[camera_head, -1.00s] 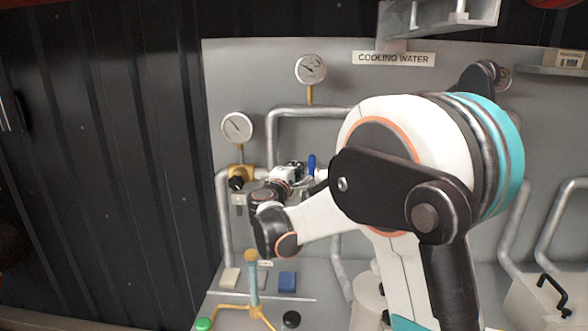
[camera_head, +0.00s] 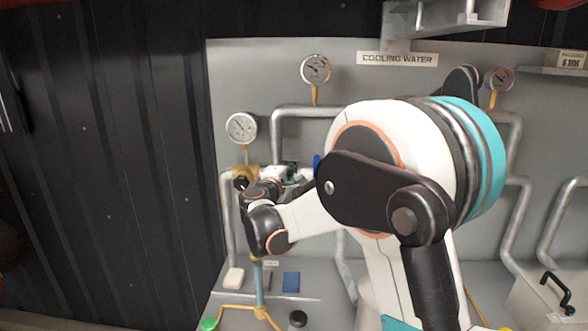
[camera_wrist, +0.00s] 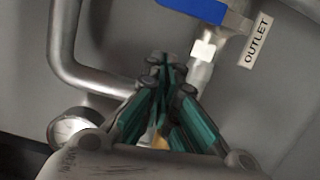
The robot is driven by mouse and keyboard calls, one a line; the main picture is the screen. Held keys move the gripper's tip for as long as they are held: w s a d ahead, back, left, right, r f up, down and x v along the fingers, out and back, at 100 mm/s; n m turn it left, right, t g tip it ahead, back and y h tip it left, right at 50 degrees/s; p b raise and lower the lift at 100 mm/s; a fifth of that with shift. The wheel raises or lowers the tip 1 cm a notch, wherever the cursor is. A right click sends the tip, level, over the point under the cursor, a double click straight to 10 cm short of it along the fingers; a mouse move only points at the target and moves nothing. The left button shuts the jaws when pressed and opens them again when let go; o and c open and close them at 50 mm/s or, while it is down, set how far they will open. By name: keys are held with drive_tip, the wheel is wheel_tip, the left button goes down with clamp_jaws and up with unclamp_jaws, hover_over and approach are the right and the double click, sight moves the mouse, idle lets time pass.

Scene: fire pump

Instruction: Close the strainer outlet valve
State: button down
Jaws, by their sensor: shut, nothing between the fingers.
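The strainer outlet valve shows in the wrist view as a blue lever handle (camera_wrist: 192,8) on a silver fitting (camera_wrist: 203,50), beside a white tag reading OUTLET (camera_wrist: 256,40). In the head view only a sliver of the blue handle (camera_head: 317,166) shows beside my arm; the rest is hidden. My gripper (camera_wrist: 165,62) is shut and empty in the wrist view. Its tips lie below and left of the fitting in the picture, apart from the blue handle. In the head view my arm mostly hides the gripper at the pipework.
Two gauges (camera_head: 241,127) (camera_head: 316,69) stand on the left pipework. A brass fitting (camera_head: 245,176) with a black knob is near my wrist. A grey pipe (camera_wrist: 66,55) bends left of my gripper. A blue block (camera_head: 291,282) and pale block (camera_head: 234,278) lie on the bench below.

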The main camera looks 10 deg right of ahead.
drive_tip(key=p+v, duration=0.1)
drive_tip(key=v, duration=0.9)
